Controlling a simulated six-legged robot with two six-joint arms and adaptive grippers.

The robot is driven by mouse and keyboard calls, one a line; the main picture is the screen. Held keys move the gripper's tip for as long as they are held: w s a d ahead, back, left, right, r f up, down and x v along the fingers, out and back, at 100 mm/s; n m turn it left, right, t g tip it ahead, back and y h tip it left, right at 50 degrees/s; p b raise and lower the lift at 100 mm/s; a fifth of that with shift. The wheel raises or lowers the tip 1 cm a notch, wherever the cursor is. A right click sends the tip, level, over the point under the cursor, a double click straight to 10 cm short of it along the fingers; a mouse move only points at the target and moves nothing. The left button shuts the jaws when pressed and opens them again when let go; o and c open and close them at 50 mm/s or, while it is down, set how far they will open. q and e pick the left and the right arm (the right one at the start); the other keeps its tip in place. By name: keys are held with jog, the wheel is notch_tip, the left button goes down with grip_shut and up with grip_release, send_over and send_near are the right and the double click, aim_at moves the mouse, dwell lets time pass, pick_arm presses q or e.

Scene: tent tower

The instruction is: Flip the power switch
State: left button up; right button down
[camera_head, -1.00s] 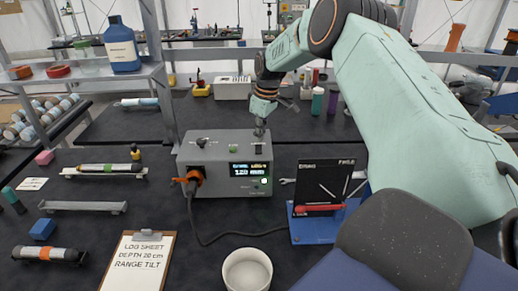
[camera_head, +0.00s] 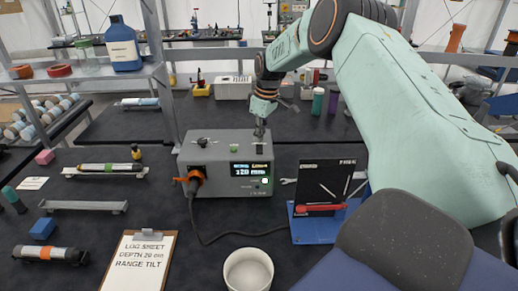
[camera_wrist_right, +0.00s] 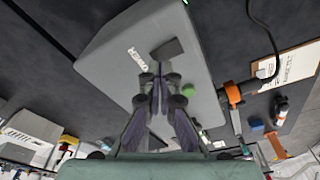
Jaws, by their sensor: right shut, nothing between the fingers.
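The grey power box (camera_head: 215,155) stands on the dark table in the middle of the head view. In the wrist view the dark switch (camera_wrist_right: 167,49) lies beside the word POWER on the grey box (camera_wrist_right: 110,70). My right gripper (camera_head: 260,132) is shut and empty, pointing down just above the switch; its fingertips (camera_wrist_right: 157,78) show close to it. I cannot tell whether they touch the switch. My left gripper is not in view.
An orange plug (camera_head: 190,182) with a dark cable is at the box's left front. A blue stand with a black panel (camera_head: 318,230) is to the right. A white cup (camera_head: 248,270) and a clipboard (camera_head: 142,262) are in front. A shelf post rises behind the box.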

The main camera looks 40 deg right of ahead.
jog(key=shift+s, duration=0.15)
jog(key=shift+f, duration=0.15)
jog(key=shift+w+d+f, duration=0.1)
jog(key=shift+w+f, duration=0.1)
jog(key=shift+f, duration=0.1)
jog(key=shift+s+b, duration=0.2)
jog(key=shift+b, duration=0.1)
jog(key=shift+f, duration=0.1)
